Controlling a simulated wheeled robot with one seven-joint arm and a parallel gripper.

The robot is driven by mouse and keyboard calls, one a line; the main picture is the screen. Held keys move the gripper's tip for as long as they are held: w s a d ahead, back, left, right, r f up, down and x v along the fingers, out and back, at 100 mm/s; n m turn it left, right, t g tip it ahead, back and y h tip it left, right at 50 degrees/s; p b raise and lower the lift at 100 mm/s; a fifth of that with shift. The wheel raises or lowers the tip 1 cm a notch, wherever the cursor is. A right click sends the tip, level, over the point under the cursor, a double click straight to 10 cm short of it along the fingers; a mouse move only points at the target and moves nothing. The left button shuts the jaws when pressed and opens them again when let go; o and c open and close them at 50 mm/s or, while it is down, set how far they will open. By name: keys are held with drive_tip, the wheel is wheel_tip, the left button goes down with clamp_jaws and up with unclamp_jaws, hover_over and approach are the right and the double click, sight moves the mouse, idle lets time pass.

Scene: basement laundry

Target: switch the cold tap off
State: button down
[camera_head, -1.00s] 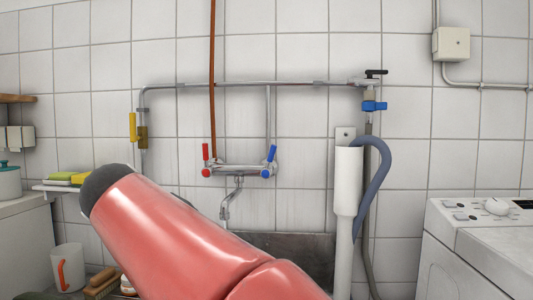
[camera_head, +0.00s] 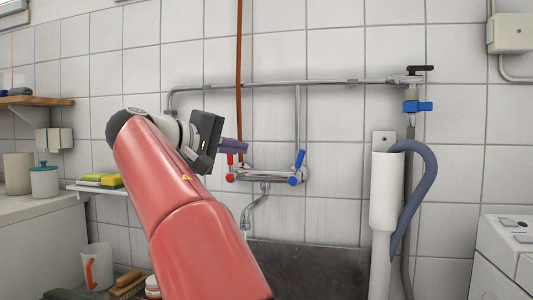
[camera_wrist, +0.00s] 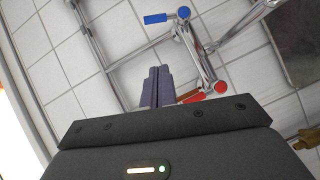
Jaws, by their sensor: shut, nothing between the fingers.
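The wall mixer tap (camera_head: 265,175) has a blue-handled cold lever (camera_head: 298,160) on its right and a red-handled lever (camera_head: 230,160) on its left. Both levers point up, the blue one leaning slightly right. The blue lever also shows at the top of the wrist view (camera_wrist: 158,18). My gripper (camera_head: 243,146) is shut and empty, its purple-grey fingers near the red lever's top, left of the blue lever and apart from it.
The metal spout (camera_head: 255,208) hangs below the mixer over a dark sink (camera_head: 310,258). A copper pipe (camera_head: 239,70) runs down the wall behind my fingers. A white standpipe (camera_head: 385,190) with a grey hose (camera_head: 428,190) stands at the right.

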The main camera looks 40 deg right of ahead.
approach(298, 166)
drive_tip(key=w+d+r, duration=0.2)
drive_tip(key=w+d, duration=0.2)
drive_tip(key=shift+s+d+f+b, duration=0.25)
drive_tip(key=shift+s+d+b, duration=0.15)
drive_tip(key=shift+d, duration=0.2)
drive_tip(key=shift+s+d+f+b, duration=0.25)
drive_tip(key=shift+s+d, duration=0.25)
drive_tip(key=shift+d, duration=0.15)
